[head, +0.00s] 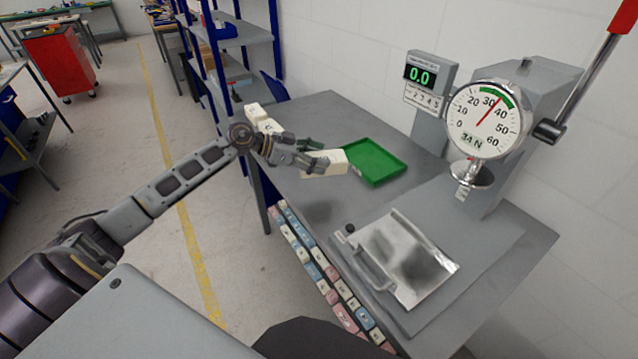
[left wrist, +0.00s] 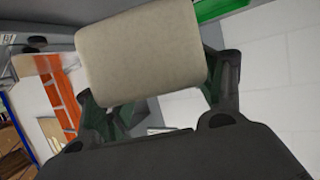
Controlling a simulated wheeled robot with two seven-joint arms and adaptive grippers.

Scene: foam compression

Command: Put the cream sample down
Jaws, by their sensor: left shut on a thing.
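The cream sample (head: 327,163) is a pale rectangular foam block. My left gripper (head: 318,161) is shut on it, at the near left side of the green tray (head: 374,162). In the left wrist view the cream sample (left wrist: 142,55) fills the space between the fingers of my left gripper (left wrist: 160,98), and a strip of the green tray (left wrist: 218,9) shows at the top. In the head view the sample's right end is beside the tray's left rim. I cannot tell whether the sample touches the bench (head: 318,205). My right gripper is not in view.
Other pale blocks (head: 257,115) sit at the bench's far left corner, behind my left wrist. A press with a round dial gauge (head: 489,120), a digital readout (head: 420,73) and a metal plate (head: 405,255) stands to the right. The bench between the tray and plate is clear.

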